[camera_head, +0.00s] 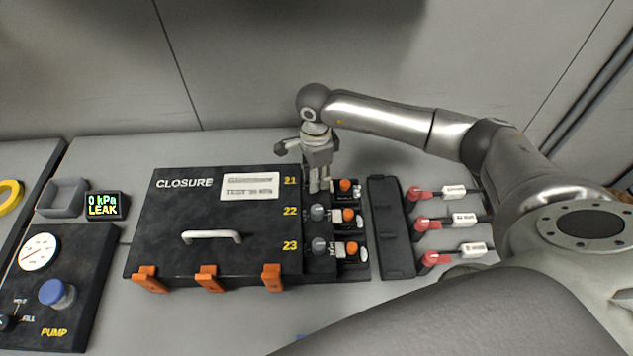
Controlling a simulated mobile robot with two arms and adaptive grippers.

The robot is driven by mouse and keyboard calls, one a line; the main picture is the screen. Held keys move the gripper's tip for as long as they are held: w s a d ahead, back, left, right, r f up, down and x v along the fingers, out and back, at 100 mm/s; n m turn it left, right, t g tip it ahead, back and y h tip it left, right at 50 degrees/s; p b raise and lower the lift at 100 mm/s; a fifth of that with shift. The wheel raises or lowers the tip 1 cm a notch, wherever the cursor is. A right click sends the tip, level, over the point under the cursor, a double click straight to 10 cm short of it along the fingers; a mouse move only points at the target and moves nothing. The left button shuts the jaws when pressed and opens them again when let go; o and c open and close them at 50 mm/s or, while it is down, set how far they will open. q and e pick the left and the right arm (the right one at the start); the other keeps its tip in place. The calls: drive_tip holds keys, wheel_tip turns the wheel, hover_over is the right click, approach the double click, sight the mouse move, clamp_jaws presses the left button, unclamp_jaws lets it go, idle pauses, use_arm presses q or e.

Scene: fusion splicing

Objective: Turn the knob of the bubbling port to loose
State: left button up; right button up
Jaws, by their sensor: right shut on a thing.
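The black closure box (165,225) carries three ports at its right side, labelled 21, 22 and 23. Grey knobs show at port 22 (318,212) and port 23 (319,245). My right gripper (319,187) points down at port 21 and is shut on the knob there, which its fingers mostly hide. I cannot see bubbles at any port, nor tell how far the held knob is turned. My left gripper is not in view.
Orange caps (348,216) sit beside the knobs. A dark strip (390,230) and several red-ended labelled plugs (424,223) lie to the right, near my right arm. The pump panel (75,275) with gauge and the display (103,205) reading 0 kPa LEAK stand left.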

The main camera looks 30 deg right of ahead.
drive_tip(key=shift+n+b, duration=0.8)
drive_tip(key=shift+r, duration=0.1)
drive_tip(key=o, duration=1)
drive_tip(key=shift+o, duration=0.2)
